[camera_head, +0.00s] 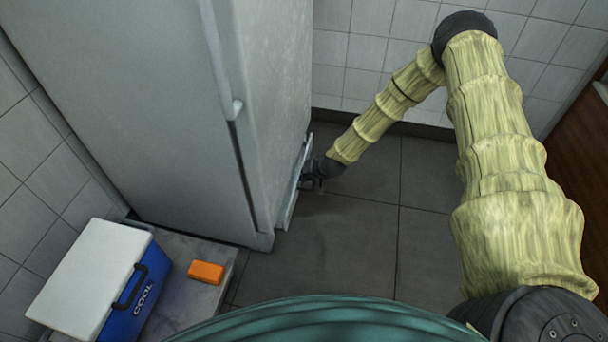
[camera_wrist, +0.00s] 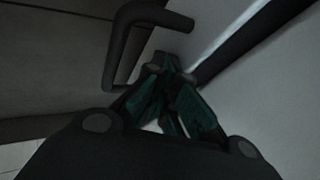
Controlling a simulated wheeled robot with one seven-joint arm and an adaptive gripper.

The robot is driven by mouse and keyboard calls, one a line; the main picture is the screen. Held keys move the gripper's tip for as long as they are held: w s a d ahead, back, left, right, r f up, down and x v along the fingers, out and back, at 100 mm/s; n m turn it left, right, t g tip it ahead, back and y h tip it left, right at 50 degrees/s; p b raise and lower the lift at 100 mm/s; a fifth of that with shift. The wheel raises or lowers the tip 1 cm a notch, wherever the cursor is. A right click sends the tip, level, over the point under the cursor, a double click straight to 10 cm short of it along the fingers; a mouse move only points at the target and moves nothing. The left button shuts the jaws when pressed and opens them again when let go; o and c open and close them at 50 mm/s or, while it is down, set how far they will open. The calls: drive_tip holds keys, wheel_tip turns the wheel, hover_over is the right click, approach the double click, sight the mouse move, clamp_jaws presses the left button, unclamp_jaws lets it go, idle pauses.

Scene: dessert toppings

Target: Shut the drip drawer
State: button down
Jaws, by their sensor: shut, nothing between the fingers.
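The drip drawer (camera_head: 293,196) is a narrow pale panel low on the right-hand face of the tall white fridge (camera_head: 272,90). It stands slightly out from the fridge body in the head view. My gripper (camera_head: 308,183) is down near the floor, right at the drawer's outer side. In the wrist view my gripper (camera_wrist: 168,68) has its dark green fingers closed together and empty. A dark bent handle (camera_wrist: 150,18) is just beyond the fingertips, close to them. I cannot tell whether the fingers touch the drawer.
A blue cool box (camera_head: 135,300) with a white lid stands at the lower left. An orange block (camera_head: 206,272) lies beside it on a pale slab (camera_head: 185,250). The grey tiled floor (camera_head: 350,240) right of the fridge is clear. A tiled wall (camera_head: 375,40) closes off the back.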

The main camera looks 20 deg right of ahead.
drive_tip(key=shift+r, duration=0.1)
drive_tip(key=p+v, duration=0.7)
drive_tip(key=v, duration=0.3)
drive_tip(key=d+f+m+g+y+b, duration=0.1)
drive_tip(key=d+f+m+g+b, duration=0.3)
drive_tip(key=m, duration=0.5)
drive_tip(key=w+d+r+m+t+y+b, duration=0.25)
drive_tip(key=m+y+b, duration=0.25)
drive_tip(key=m, duration=0.5)
drive_tip(key=d+b+x, duration=0.1)
drive_tip(key=b+x, duration=0.4)
drive_tip(key=x, duration=0.5)
drive_tip(key=shift+w+f, duration=0.2)
drive_tip(key=shift+f, duration=0.15)
